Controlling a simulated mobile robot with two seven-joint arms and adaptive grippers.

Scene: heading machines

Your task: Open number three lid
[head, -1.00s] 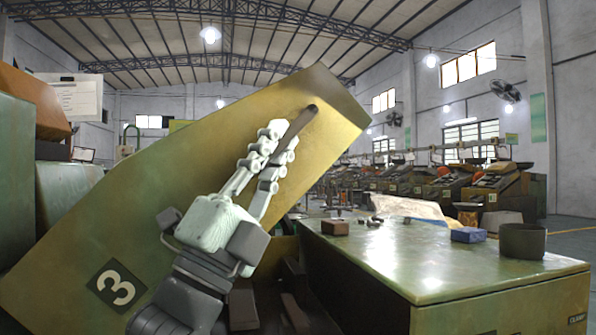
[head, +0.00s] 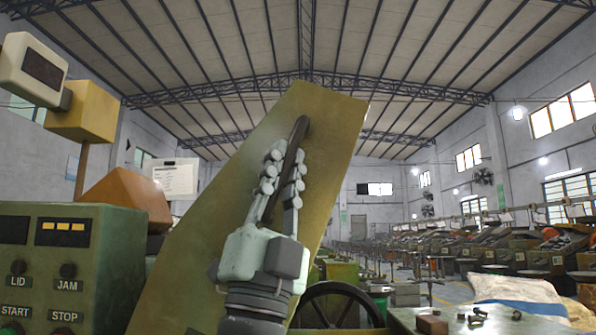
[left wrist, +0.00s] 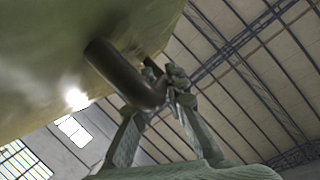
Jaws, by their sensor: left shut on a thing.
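The olive-green lid (head: 190,255) stands raised and steeply tilted in the middle of the head view. Its dark curved handle (head: 298,138) is near the upper edge. My left gripper (head: 281,172) is shut on this handle, with its fingers on either side of the bar. The left wrist view also shows the handle (left wrist: 122,72) between the fingers (left wrist: 165,92), with the lid's face (left wrist: 50,60) at upper left. The number on the lid is outside the head view now. My right gripper is not in view.
A green control panel (head: 60,265) with LID, JAM, START and STOP labels stands at left. A black handwheel (head: 336,296) is right of my gripper. A green machine top (head: 470,322) with small parts lies at lower right. Open air surrounds the lid's top.

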